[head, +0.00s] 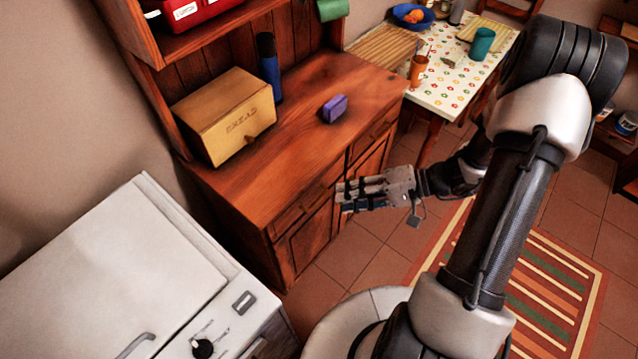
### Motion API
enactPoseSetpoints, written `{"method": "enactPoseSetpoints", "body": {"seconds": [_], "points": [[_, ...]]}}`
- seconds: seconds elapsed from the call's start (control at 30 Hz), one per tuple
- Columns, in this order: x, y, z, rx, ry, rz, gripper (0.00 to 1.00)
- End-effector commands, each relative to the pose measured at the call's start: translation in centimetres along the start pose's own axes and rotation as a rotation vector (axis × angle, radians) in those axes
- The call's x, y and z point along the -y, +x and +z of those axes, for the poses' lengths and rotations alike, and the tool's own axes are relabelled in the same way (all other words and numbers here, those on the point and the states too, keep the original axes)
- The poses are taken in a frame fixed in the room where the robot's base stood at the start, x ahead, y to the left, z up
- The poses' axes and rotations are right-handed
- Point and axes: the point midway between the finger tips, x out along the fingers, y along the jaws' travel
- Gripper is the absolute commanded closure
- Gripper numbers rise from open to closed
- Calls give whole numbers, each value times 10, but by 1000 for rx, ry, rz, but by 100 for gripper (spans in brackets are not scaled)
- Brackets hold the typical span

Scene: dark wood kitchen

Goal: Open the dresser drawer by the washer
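The wooden dresser (305,110) stands against the wall, with the white washer (110,265) beside it at the lower left. The dresser drawer by the washer (297,213) is the left one under the top, above a cabinet door. It looks shut. My gripper (341,197) points left at the dresser front, near the right end of this drawer. It overlaps the front in the picture, and I cannot tell whether it touches. The fingers are small and seen from above, so their opening is unclear. The drawer's handle is not clearly visible.
A bread box (225,115), a dark blue bottle (269,68) and a purple box (335,108) stand on the dresser top. A table with a patterned cloth (450,95) stands beyond. A striped rug (545,290) lies on the tiled floor at right.

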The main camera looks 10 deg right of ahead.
Motion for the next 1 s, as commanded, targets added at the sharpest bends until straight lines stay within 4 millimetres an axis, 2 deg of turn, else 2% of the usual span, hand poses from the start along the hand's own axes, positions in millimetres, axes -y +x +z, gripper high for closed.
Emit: {"method": "enactPoseSetpoints", "body": {"seconds": [0.03, 0.17, 0.3, 0.4, 0.5, 0.6, 0.77, 1.0], "points": [[-21, 1, -6, -53, 32, -52, 72], [-71, 3, -20, -213, 67, -152, 72], [-126, 6, -25, -390, 103, -216, 72], [-157, 10, -24, -493, 122, -233, 72], [-178, 14, -22, -563, 135, -239, 72], [-188, 16, -21, -598, 138, -237, 72], [-190, 25, -26, -606, 138, -237, 72], [-182, 62, -50, -599, 135, -237, 72]]}}
